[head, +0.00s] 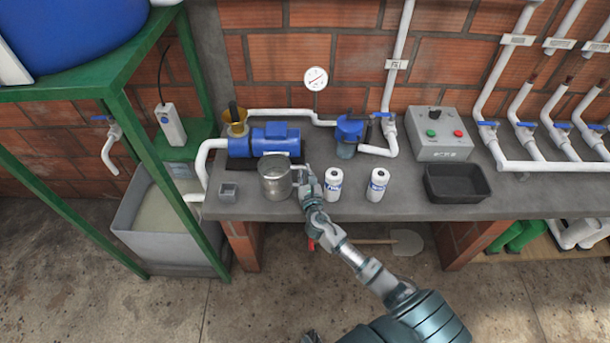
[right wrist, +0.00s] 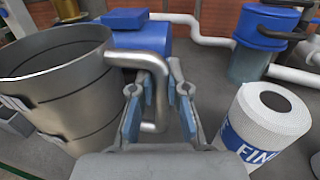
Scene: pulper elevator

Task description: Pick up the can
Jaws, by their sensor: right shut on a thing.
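The can (head: 275,178) is a grey metal vessel with an open top and a bent tube handle on its right side. It stands upright at the front of the grey counter (head: 405,205); I cannot tell whether its base is clear of the surface. My right gripper (head: 303,183) is at the handle. In the right wrist view the can (right wrist: 58,85) fills the left side, and the blue-padded fingers of the gripper (right wrist: 160,100) are on both sides of the handle (right wrist: 150,65), shut on it. My left gripper is not in view.
Two white rolls with blue labels (head: 333,184) (head: 377,185) stand close right of the gripper. A black tray (head: 457,183) and grey control box (head: 438,147) are farther right.

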